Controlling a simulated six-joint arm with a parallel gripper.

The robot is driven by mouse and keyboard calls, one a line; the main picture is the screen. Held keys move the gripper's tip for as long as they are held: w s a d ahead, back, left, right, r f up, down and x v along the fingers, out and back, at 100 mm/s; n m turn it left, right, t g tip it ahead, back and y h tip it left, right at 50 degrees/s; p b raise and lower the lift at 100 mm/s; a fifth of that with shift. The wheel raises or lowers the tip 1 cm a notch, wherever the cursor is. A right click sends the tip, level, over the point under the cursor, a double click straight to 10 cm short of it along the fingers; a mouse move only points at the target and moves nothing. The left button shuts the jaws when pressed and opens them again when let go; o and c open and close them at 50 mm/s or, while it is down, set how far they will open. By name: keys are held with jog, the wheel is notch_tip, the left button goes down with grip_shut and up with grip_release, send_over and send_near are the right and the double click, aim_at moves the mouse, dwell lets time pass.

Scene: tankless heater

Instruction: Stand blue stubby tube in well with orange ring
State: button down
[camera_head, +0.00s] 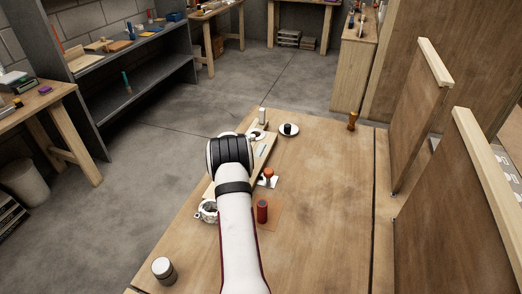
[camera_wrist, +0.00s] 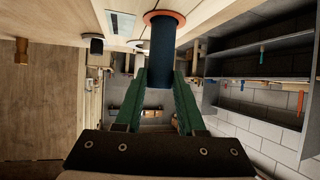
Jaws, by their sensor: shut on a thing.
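In the wrist view my gripper (camera_wrist: 160,78) has its two green fingers shut on the blue stubby tube (camera_wrist: 163,52). The tube's near end shows between the fingertips. Its far end points toward the orange ring (camera_wrist: 180,15) on a pale wooden surface, and the ring shows around that end. I cannot tell whether the tube is inside the well or just in front of it; the well's opening is hidden behind the tube.
A pale wooden strip (camera_head: 265,149) lies along the left edge of the wooden table (camera_head: 320,190). A red cylinder (camera_head: 262,212), an orange-topped item (camera_head: 268,173), a dark item on a white dish (camera_head: 289,129) and a grey-white cylinder (camera_head: 164,270) stand around it.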

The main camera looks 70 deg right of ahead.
jog(key=shift+f, duration=1.6)
dwell(1.1)
jog(key=shift+c, duration=2.2)
grip_release()
jog(key=v, duration=1.6)
jog(key=shift+d, duration=0.1)
